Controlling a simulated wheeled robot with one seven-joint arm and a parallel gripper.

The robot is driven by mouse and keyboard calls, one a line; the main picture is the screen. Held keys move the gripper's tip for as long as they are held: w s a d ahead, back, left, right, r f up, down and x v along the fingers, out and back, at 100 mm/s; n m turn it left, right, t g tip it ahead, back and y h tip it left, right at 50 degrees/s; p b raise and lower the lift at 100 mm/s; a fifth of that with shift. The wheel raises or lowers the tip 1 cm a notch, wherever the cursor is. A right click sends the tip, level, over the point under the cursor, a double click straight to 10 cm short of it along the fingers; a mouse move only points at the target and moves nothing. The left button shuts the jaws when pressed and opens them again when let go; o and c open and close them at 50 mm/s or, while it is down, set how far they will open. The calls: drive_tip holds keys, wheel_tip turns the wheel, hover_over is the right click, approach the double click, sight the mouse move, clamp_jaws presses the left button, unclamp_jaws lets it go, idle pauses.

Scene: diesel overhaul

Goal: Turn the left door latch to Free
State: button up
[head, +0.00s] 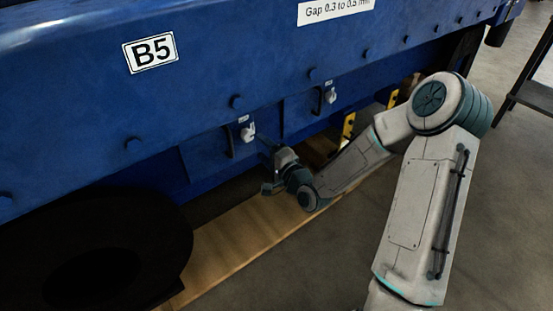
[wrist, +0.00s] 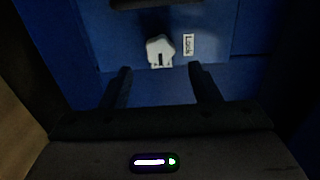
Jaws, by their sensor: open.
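The left door latch (head: 248,133) is a small pale knob on a blue door panel, low on the blue engine side. In the wrist view the latch (wrist: 160,50) sits just beyond my fingertips, with a white label reading "Lock" (wrist: 188,45) to its right. My gripper (wrist: 162,72) is open, with one dark finger on each side below the latch and nothing between them. In the head view my gripper (head: 270,150) is at the lower right of the latch, close to the panel. I cannot tell whether a fingertip touches the latch.
A second latch (head: 330,95) sits on another door to the right. A dark door handle (head: 229,146) is left of the left latch. Yellow-marked posts (head: 348,125) and a wooden beam (head: 235,245) lie below.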

drive_tip(key=v, duration=0.7)
drive_tip(key=shift+p, duration=0.4)
